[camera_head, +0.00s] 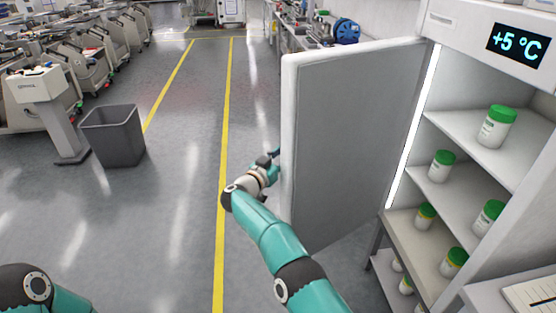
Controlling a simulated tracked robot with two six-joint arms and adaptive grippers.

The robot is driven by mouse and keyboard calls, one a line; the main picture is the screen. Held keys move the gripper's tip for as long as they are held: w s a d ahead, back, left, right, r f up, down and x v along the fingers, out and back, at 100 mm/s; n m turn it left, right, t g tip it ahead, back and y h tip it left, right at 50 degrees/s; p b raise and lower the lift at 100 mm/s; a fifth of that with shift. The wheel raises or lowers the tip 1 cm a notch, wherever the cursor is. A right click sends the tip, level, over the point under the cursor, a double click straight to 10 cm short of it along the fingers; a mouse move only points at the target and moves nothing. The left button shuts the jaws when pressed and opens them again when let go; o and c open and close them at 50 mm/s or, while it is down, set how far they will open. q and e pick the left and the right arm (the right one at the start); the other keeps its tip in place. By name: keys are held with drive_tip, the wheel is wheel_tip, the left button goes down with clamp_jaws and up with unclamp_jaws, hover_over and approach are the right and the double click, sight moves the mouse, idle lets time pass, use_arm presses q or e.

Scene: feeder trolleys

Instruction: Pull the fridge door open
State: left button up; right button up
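The fridge (468,24) stands on the right with a display reading +5 °C. Its door (345,130) stands wide open, swung out to the left, with its grey inner face toward me. My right arm reaches to the door's free edge, and its gripper (275,158) is at the far side of that edge. The fingers are mostly hidden behind the door, so I cannot tell whether they are closed on a handle. No handle shows. My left arm shows only at the bottom left corner; its gripper is out of view.
A grey bin (112,135) and a white pedestal (50,110) stand at the left. Trolleys (75,55) line the back left. The floor with yellow lines between is clear.

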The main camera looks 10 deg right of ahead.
drive_tip(key=v, duration=1.2)
drive_tip(key=shift+d+r, duration=0.1)
